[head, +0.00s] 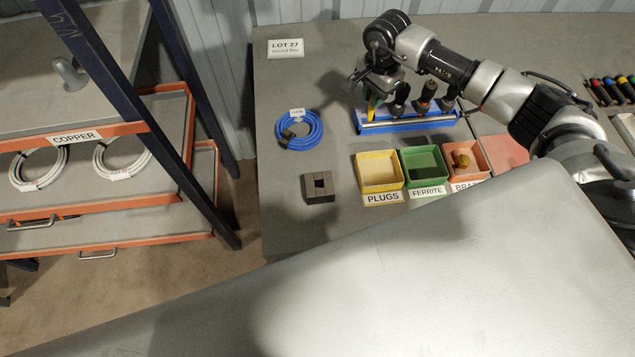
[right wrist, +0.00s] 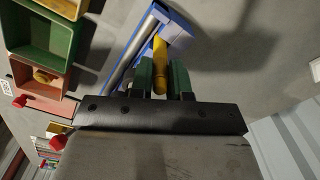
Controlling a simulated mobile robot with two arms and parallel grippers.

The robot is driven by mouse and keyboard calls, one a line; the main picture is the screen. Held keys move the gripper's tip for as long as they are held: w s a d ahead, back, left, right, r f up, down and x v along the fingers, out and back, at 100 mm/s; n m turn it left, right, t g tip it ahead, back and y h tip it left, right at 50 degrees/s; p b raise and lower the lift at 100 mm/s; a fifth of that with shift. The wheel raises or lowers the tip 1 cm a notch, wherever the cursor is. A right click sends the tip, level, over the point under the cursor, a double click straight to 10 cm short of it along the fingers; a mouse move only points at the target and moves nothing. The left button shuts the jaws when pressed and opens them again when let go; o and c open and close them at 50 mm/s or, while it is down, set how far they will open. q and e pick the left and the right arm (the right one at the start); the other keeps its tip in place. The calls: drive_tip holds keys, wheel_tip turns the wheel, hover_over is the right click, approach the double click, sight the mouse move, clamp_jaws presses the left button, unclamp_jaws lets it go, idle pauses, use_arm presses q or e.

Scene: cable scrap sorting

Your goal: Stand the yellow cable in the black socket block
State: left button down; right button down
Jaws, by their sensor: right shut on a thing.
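The black socket block (head: 319,187) sits on the grey table at the left, with a square opening in its top. My right gripper (head: 371,88) is at the left end of the blue rack (head: 408,123). In the right wrist view its green fingers (right wrist: 163,78) are shut on the yellow cable (right wrist: 160,52), which shows as a thick yellow piece beside the rack's end. Only a sliver of the yellow cable (head: 371,107) shows in the head view. I cannot tell whether its lower end touches the rack. My left gripper is not in view.
Several dark-handled pieces stand in the rack. A blue cable coil (head: 301,131) lies left of it. Yellow (head: 379,171), green (head: 424,165) and orange (head: 467,160) bins stand in front. The table around the block is clear. A shelf unit (head: 90,215) stands left.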

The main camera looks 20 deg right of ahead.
drive_tip(key=shift+r+p, duration=0.75)
drive_tip(key=shift+r, duration=0.9)
